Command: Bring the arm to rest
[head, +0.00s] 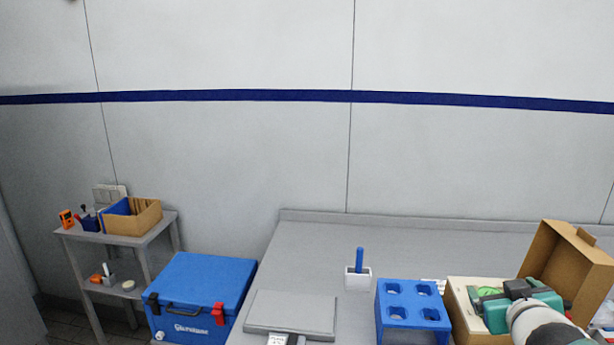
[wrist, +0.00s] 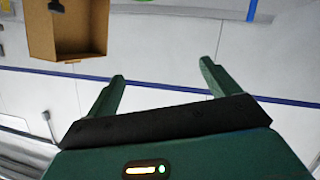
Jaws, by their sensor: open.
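My arm (head: 538,318) comes in at the lower right of the head view, in front of the open cardboard box (head: 468,305). Green parts (head: 515,300) show at the arm's end over the box; its fingertips are hard to make out there. In the wrist view my gripper (wrist: 162,82) has two green fingers spread wide apart, with nothing between them. Beyond the fingers are the pale wall and its blue stripe. A cardboard box (wrist: 70,38) shows at the top left of that view, apart from the fingers.
On the grey bench (head: 300,240) stand a blue block with round holes (head: 412,309), a small white holder with a blue stick (head: 357,277) and a flat grey plate (head: 290,313). A blue cooler (head: 200,293) and a small shelf (head: 125,240) stand left. The bench's back middle is clear.

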